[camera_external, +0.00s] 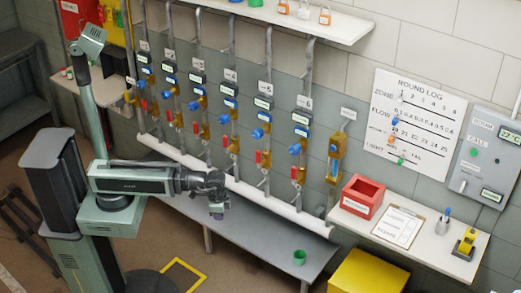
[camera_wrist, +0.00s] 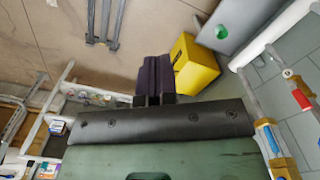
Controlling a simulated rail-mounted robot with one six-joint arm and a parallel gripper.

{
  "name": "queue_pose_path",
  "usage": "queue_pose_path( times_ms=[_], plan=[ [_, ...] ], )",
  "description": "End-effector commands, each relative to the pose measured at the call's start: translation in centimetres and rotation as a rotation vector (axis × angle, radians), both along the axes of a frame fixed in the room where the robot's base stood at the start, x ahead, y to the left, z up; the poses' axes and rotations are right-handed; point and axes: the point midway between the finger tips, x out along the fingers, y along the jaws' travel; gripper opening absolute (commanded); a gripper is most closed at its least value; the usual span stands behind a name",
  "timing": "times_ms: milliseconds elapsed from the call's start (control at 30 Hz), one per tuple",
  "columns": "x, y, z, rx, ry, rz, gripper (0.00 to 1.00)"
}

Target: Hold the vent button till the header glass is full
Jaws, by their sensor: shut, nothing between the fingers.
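A brass-framed sight glass (camera_external: 337,155), which looks like the header glass, is on the wall right of the valve row, under a small label. Some blue shows in it, but its level is too small to read. I cannot make out a vent button for certain. My gripper (camera_external: 217,209) is in front of the pipe row, above the grey bench, well left of that glass and touching nothing. In the wrist view my gripper (camera_wrist: 155,78) has its dark fingers together and empty.
Valve pipes with blue knobs and red handles line the wall. The grey bench (camera_external: 240,228) holds a green cup (camera_external: 299,257). A yellow box (camera_external: 368,272) stands beside it. The right shelf (camera_external: 425,240) carries a red bin (camera_external: 362,196) and clipboard (camera_external: 398,226). A control box (camera_external: 485,160) hangs far right.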

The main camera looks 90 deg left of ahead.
Motion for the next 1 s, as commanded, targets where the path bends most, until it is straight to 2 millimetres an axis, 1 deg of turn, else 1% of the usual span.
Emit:
queue_pose_path(
  times_ms=[433,467,567,667,767,800,867,900,967,1000],
  plan=[
    [0.0,0.0,-0.1,0.0,0.0,0.001,0.0],
    [0.0,0.1,-0.2,0.0,0.0,0.003,0.0],
    [0.1,1.0,-1.5,0.0,0.0,0.026,0.0],
    [2.1,3.0,-3.4,0.008,-0.002,0.067,0.0],
    [5.6,5.5,-4.7,0.041,-0.072,0.101,0.0],
    [7.2,6.6,-5.1,0.059,-0.117,0.109,0.0],
    [9.7,8.2,-5.5,0.087,-0.19,0.116,0.0],
    [11.4,9.3,-5.6,0.109,-0.242,0.118,0.0],
    [13.9,10.9,-5.8,0.142,-0.322,0.117,0.0],
    [15.5,12.1,-5.7,0.166,-0.378,0.114,0.0]
  ],
)
